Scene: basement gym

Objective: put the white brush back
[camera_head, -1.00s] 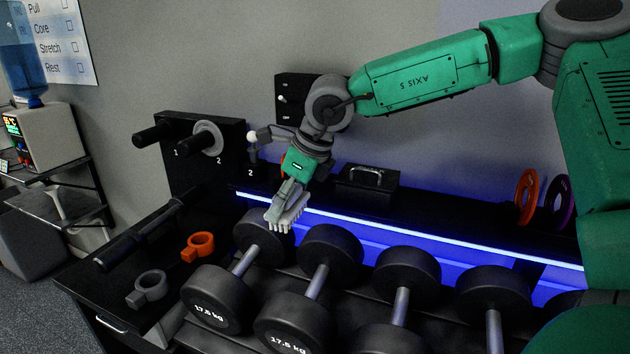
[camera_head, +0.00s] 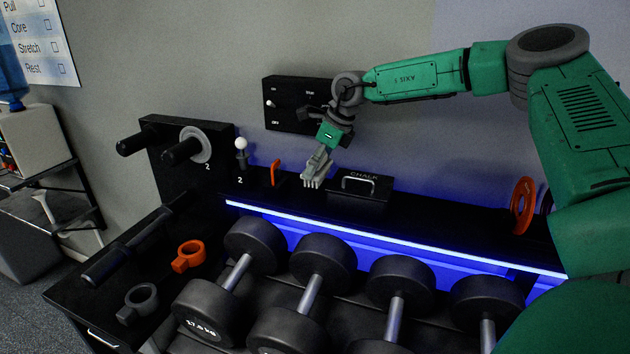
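The white brush (camera_head: 314,171) is a pale, toothed-looking block at the end of my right arm, just left of the chalk box (camera_head: 361,188). My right gripper (camera_head: 324,152) appears shut on it and holds it with the bristles pointing down, over the black ledge behind the dumbbells. The fingers are small and partly merge with the brush. I cannot tell whether the brush touches the ledge. My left gripper is not in view.
An orange upright piece (camera_head: 275,173) and a white-knobbed lever (camera_head: 240,158) stand left of the brush. A black switch box (camera_head: 284,104) is on the wall behind. Dumbbells (camera_head: 255,246) fill the rack in front. An orange disc (camera_head: 523,205) stands at the right.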

